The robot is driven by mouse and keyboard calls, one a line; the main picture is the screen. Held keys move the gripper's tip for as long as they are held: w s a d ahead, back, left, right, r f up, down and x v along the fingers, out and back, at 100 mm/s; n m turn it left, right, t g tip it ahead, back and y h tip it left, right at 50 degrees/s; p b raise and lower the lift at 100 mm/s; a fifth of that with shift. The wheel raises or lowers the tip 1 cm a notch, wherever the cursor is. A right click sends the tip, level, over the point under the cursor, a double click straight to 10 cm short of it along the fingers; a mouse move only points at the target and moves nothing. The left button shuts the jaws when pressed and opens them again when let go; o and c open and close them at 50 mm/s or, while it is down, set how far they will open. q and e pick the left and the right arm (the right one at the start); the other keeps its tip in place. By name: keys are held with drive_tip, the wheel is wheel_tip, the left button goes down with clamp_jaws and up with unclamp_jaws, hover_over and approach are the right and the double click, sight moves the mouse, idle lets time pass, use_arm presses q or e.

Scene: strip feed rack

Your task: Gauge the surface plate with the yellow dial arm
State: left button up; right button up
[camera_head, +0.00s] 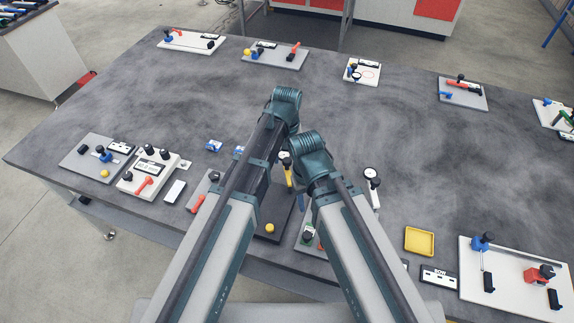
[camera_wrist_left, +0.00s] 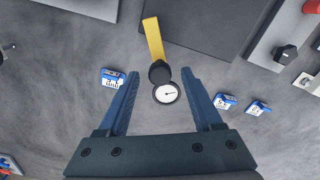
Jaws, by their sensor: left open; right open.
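The yellow dial arm (camera_wrist_left: 153,40) is a flat yellow bar with a black knob (camera_wrist_left: 160,73) and a round white dial (camera_wrist_left: 166,93) at its end. In the left wrist view my left gripper (camera_wrist_left: 159,76) is open, with one finger on each side of the knob and dial, apart from both. The bar reaches over the edge of a dark slab (camera_wrist_left: 205,22), which looks like the surface plate. In the head view the yellow bar (camera_head: 288,177) shows between my arms, above the dark slab (camera_head: 274,215). My arms hide both grippers there; the right gripper is not seen.
Small blue labelled blocks (camera_wrist_left: 112,79) (camera_wrist_left: 225,101) lie on both sides of the dial. A yellow tray (camera_head: 419,241) and a white panel (camera_head: 515,280) lie to the right. A panel with a red lever (camera_head: 148,178) lies to the left. The table's middle (camera_head: 375,125) is clear.

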use_arm(q)
drive_tip(key=shift+f, duration=0.55)
drive_tip(key=shift+r, duration=0.1)
drive_tip(key=shift+c, duration=0.4)
clamp_jaws()
idle(0.5)
